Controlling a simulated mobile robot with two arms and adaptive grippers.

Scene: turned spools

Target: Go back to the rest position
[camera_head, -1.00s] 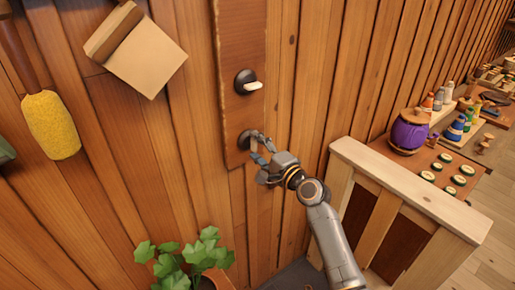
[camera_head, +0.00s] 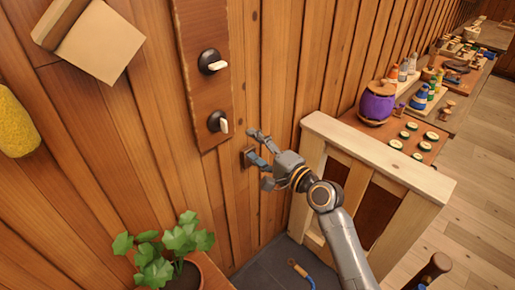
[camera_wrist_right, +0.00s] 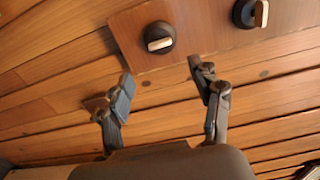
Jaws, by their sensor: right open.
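My right gripper (camera_head: 262,150) is open and empty in front of the wood-plank wall, to the right of and below a dark wooden board with two switches. In the right wrist view its two fingers (camera_wrist_right: 160,92) stand wide apart with only planks between them. The upper switch (camera_head: 212,62) has a pale lever pointing sideways. The lower switch (camera_head: 219,122) has a pale lever pointing roughly downward. Both switches also show beyond the fingers in the wrist view, apart from them. My left gripper is not in view.
A wooden gate-like panel (camera_head: 376,155) stands close to the right of my right arm. A potted plant (camera_head: 165,255) is below left. A bench with a purple pot (camera_head: 376,103) and small bottles lies behind the panel. Open floor (camera_head: 470,215) shows at right.

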